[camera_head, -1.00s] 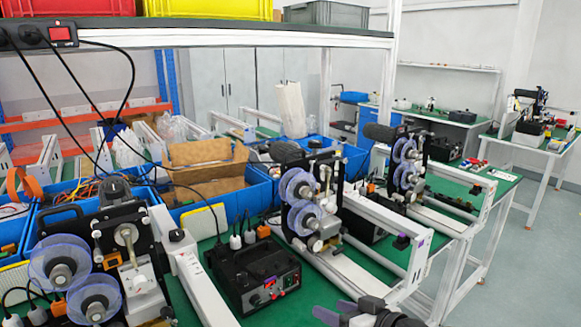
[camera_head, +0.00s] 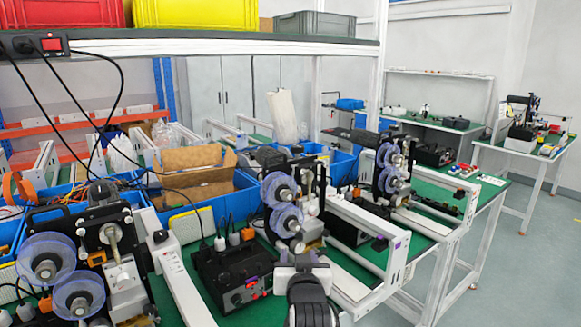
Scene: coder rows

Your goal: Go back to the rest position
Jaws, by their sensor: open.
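My gripper (camera_head: 298,263) shows at the bottom centre of the head camera view, at the end of my dark arm. It is open, and I see nothing held between its fingers. In the picture it overlaps the front of the bench, just right of a black control box (camera_head: 233,274) and below a machine with purple reels (camera_head: 284,205). I cannot tell its exact height or whether it is clear of the bench parts.
Another reel machine (camera_head: 75,265) stands at the lower left, and one more (camera_head: 392,165) farther back right. White rails (camera_head: 368,225) stick out toward the bench front. Blue bins (camera_head: 205,212) hold cardboard. Open floor (camera_head: 525,255) lies at the right.

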